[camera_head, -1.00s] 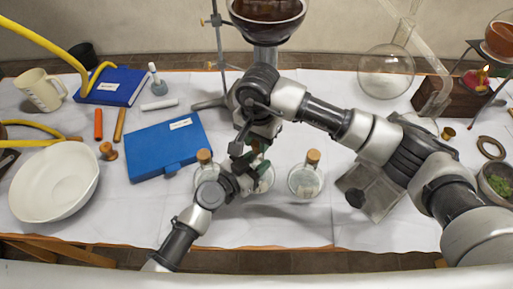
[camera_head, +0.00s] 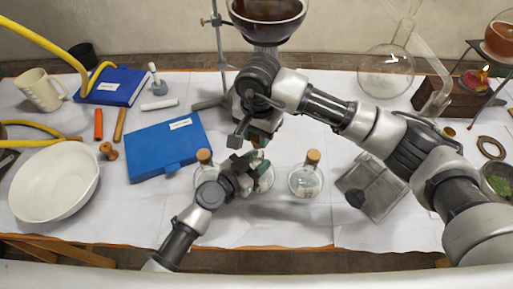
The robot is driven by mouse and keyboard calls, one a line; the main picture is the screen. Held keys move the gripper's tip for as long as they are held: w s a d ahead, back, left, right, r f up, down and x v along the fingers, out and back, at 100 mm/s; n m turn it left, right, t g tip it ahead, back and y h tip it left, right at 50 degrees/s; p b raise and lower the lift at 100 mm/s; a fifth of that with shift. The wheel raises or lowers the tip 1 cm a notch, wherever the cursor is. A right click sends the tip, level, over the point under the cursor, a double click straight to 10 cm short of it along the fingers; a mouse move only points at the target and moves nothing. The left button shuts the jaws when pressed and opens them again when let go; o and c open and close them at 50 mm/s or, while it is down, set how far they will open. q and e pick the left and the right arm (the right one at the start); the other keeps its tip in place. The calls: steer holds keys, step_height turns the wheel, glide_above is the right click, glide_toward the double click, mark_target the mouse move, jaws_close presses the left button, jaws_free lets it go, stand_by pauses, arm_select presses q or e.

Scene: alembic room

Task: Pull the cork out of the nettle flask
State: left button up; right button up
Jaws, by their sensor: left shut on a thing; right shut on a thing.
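Three clear glass flasks stand in a row at the table's front middle. The middle flask (camera_head: 266,181) is partly hidden behind my grippers, and its label cannot be read. My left gripper (camera_head: 253,164) is shut on this flask from the left, around its upper part. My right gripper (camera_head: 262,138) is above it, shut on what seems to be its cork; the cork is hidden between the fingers. Whether the cork is clear of the neck cannot be told. The left flask (camera_head: 205,172) and the right flask (camera_head: 306,183) stand upright with corks in.
A blue folder (camera_head: 165,150) lies left of the flasks, a white bowl (camera_head: 55,182) farther left. A grey metal plate (camera_head: 372,190) lies to the right. A stand holding a dark bowl (camera_head: 267,22) rises behind my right gripper. The cloth in front is clear.

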arm_select(q)
steer(key=o, duration=0.8)
steer(key=shift+s+f, duration=0.15)
steer(key=shift+f, duration=0.4)
steer(key=shift+o, duration=0.5)
steer(key=shift+a+r, duration=0.1)
arm_select(e)
steer(key=shift+w+f, duration=0.1)
steer(key=shift+w, duration=0.05)
